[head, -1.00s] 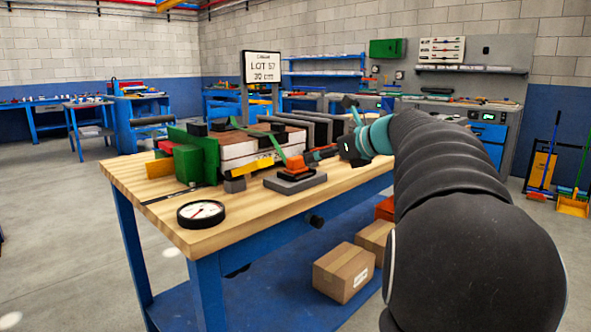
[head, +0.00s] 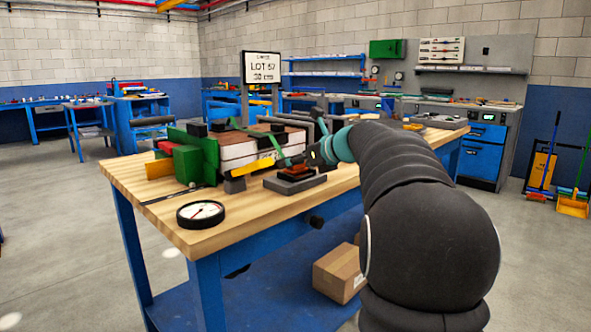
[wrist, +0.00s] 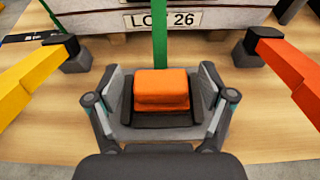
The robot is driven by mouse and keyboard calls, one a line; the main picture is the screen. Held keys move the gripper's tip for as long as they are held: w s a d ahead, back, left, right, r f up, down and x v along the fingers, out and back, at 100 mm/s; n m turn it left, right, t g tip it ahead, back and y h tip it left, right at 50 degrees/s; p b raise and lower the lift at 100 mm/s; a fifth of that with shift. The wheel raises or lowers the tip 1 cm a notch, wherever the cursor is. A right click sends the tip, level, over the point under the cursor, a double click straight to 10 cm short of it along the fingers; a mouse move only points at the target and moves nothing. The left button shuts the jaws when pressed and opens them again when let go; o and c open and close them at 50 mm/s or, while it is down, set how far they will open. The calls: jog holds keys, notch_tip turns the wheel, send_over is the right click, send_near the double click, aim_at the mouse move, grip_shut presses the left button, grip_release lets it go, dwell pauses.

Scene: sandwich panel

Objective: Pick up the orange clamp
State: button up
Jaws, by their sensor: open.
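The orange clamp (wrist: 162,90) shows in the wrist view as a blocky orange piece on a dark base, midway between my fingers. In the head view the orange clamp (head: 297,170) sits on a grey block (head: 294,184) near the bench's front edge, partly hidden by my gripper. My gripper (wrist: 163,97) is open, with one finger on each side of the clamp. In the head view my gripper (head: 313,158) reaches in from the right, just above it. I cannot tell whether the fingers touch it.
A yellow bar (wrist: 28,77) and an orange-red bar (wrist: 290,70) flank my gripper. A green strip (wrist: 160,40) runs behind the clamp to the panel stack (head: 240,148). A dial gauge (head: 201,213) lies on the wooden bench (head: 255,217); the bench's front left is mostly clear.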

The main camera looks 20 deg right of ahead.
jog(key=c, duration=1.4)
jog(key=shift+r, duration=0.1)
jog(key=shift+r, duration=0.55)
notch_tip(320, 180, up, 3)
jog(key=shift+f+p, duration=0.1)
jog(key=shift+p, duration=0.5)
jog(key=s+d+r+p, duration=0.2)
jog(key=s+d+r, duration=0.6)
jog(key=r, duration=0.4)
jog(key=shift+s, duration=0.3)
